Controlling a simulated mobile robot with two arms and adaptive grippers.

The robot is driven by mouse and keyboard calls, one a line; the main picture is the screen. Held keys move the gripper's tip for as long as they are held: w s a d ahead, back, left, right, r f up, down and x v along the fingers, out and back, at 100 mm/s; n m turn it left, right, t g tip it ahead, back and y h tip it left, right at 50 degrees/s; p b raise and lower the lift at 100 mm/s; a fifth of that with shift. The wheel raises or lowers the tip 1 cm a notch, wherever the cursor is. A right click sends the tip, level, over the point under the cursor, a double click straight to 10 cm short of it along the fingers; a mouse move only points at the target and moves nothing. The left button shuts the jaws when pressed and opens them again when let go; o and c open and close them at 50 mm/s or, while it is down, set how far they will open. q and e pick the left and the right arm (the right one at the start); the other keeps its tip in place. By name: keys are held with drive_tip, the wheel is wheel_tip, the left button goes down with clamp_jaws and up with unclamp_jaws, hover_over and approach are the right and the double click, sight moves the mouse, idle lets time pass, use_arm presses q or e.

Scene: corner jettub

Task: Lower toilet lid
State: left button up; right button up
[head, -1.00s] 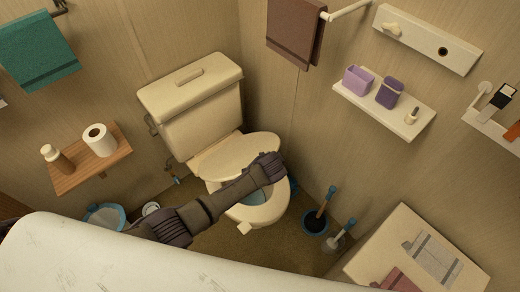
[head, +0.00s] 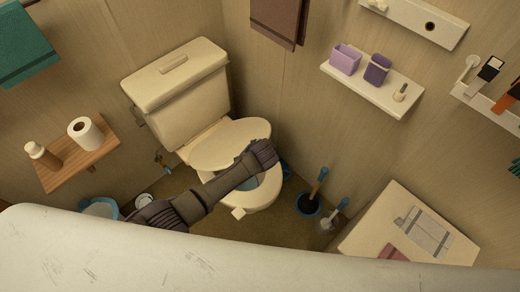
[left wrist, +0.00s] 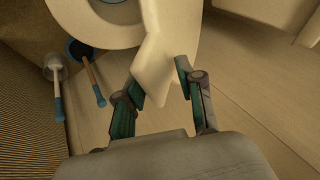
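The cream toilet (head: 180,95) stands in the corner in the head view. Its lid (head: 222,143) is raised and tilted above the seat (head: 266,194), with the bowl opening visible beneath. My left gripper (head: 264,153) is at the lid's right edge. In the left wrist view, the lid (left wrist: 168,50) reaches down between the two fingers of my left gripper (left wrist: 160,90). The fingers are spread, one on each side of the lid; firm contact cannot be told. My right gripper is not in view.
A brush (head: 330,221) and a plunger (head: 309,203) stand on the floor right of the toilet. A cabinet (head: 375,215) is at the right. A white tub edge (head: 150,255) spans the foreground. A wooden shelf (head: 75,160) is on the left wall.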

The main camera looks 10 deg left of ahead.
use_arm(q)
drive_tip(key=v, duration=1.1)
drive_tip(key=shift+s+r, duration=0.25)
drive_tip(key=shift+s, duration=0.05)
drive_tip(key=shift+a, duration=0.1)
drive_tip(key=s+a+f+n+g, duration=0.1)
drive_tip(key=s+a+f, duration=0.3)
drive_tip(key=f, duration=0.5)
drive_tip(key=s+a+f+n+g+h, duration=0.1)
drive_tip(key=s+a+f+g, duration=0.1)
drive_tip(key=s+f, duration=0.5)
drive_tip(key=s+a+f+n+g, duration=0.1)
drive_tip(key=s+a+f, duration=0.3)
drive_tip(key=f, duration=0.6)
drive_tip(key=s+a+f+n, duration=0.1)
drive_tip(key=s+a+f, duration=0.1)
drive_tip(key=s, duration=0.6)
drive_tip(key=s+a+f+n+g, duration=0.1)
drive_tip(key=s+a+f, duration=0.2)
drive_tip(key=s, duration=0.6)
drive_tip(key=s+a+f+n, duration=0.1)
drive_tip(key=s+a+f, duration=0.1)
drive_tip(key=s+f, duration=0.3)
drive_tip(key=s, duration=0.4)
drive_tip(key=shift+s+a+f+g, duration=0.2)
drive_tip(key=shift+s+f+g, duration=0.05)
drive_tip(key=shift+f+g, duration=0.15)
